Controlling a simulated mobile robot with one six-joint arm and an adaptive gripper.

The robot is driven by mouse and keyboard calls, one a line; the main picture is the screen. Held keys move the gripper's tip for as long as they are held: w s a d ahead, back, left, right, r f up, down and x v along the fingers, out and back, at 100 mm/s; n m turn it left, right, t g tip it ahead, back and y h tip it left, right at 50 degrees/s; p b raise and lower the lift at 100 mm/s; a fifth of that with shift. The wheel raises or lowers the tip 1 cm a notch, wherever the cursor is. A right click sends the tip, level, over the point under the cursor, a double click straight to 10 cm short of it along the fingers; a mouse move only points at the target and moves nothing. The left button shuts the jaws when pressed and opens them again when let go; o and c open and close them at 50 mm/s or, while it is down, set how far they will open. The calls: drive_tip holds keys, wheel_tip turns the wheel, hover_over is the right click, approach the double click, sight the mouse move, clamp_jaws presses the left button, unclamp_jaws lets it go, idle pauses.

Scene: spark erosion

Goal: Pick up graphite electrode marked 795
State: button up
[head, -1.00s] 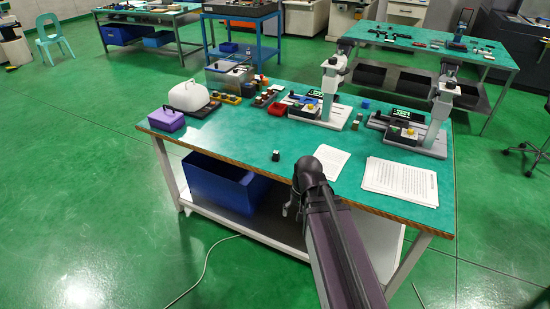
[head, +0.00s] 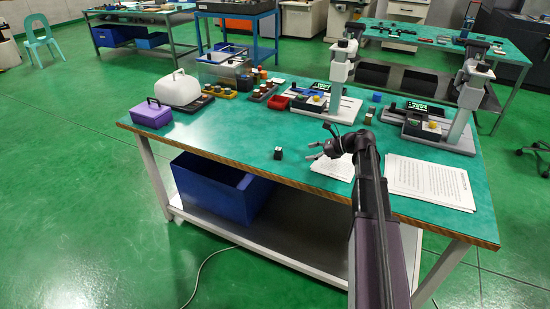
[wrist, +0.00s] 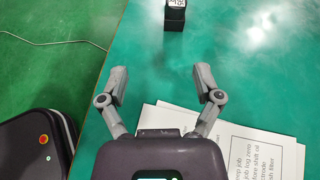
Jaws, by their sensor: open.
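A small black block (head: 278,153) with a pale label on top stands alone on the green tabletop (head: 230,140), near its front edge. It also shows in the wrist view (wrist: 175,16), cut off by the top edge. Its marking is too small to read, so I cannot tell whether it is the electrode marked 795. My gripper (head: 312,151) is over the table to the right of the block, its fingers pointing at it. In the wrist view my gripper (wrist: 160,75) is open and empty, with a clear gap to the block.
White paper sheets (head: 432,181) lie to the right and partly under my arm. The table around the block is clear.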

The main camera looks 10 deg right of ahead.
sight(282, 153)
drive_tip(key=shift+w+d+m, duration=0.5)
drive_tip(key=shift+w+d, duration=0.1)
drive_tip(key=shift+w, duration=0.15)
drive_tip(key=shift+r+t+y, duration=0.15)
drive_tip(key=shift+t+y, duration=0.15)
drive_tip(key=shift+b+x, duration=1.75)
drive_tip(key=shift+x, duration=2.6)
drive_tip(key=shift+b+x, duration=0.95)
drive_tip(key=shift+x, duration=1.65)
drive_tip(key=shift+s, duration=0.1)
clamp_jaws()
